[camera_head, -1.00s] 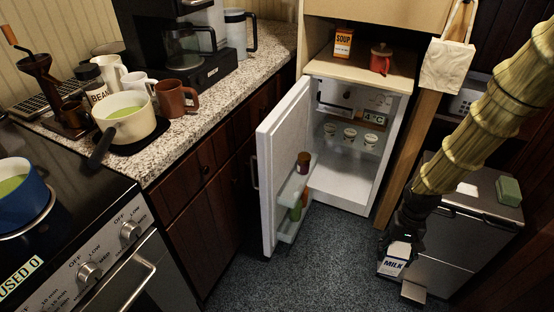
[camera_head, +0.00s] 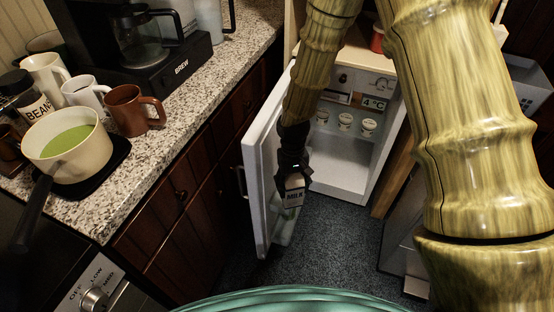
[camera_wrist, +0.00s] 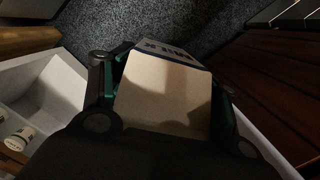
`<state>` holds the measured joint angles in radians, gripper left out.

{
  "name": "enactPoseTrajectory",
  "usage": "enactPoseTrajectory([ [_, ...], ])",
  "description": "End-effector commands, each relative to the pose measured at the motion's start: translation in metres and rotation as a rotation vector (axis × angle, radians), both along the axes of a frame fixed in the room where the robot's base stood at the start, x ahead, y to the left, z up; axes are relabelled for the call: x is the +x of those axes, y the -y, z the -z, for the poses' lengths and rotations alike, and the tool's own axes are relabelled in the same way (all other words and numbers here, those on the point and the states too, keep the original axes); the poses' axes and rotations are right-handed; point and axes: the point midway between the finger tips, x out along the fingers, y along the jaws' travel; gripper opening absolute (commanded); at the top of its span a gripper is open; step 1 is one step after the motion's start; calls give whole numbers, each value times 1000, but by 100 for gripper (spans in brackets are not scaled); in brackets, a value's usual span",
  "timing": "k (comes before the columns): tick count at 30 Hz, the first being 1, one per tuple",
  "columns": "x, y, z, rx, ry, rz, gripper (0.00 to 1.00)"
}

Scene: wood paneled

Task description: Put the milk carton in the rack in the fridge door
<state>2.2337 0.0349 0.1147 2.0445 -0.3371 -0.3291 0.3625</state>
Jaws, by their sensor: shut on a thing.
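The milk carton (camera_head: 294,192) is white with dark lettering and hangs in my gripper (camera_head: 293,176) in front of the open fridge door's inner side. In the wrist view the carton (camera_wrist: 165,92) sits between both fingers of my gripper (camera_wrist: 163,85). The fridge door (camera_head: 262,192) stands open to the left. Its lower rack (camera_head: 283,232) is pale green and shows just below the carton. I cannot tell whether the carton touches the rack. The upper door rack and its contents are hidden behind my arm.
The fridge interior (camera_head: 350,172) is open, with several small white cups on a shelf (camera_head: 345,121). The counter (camera_head: 165,150) on the left holds mugs, a pot (camera_head: 68,146) and a coffee maker (camera_head: 150,45). The blue-grey floor (camera_head: 335,240) is clear before the fridge.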

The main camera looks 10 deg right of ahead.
Motion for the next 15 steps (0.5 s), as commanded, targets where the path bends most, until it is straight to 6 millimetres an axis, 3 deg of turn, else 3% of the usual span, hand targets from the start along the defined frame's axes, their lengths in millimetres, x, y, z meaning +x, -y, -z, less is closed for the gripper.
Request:
enactPoseTrajectory([
  [5, 9, 1, 8, -1, 25, -117, 11],
  [15, 38, 5, 22, 28, 106, -513, 11],
])
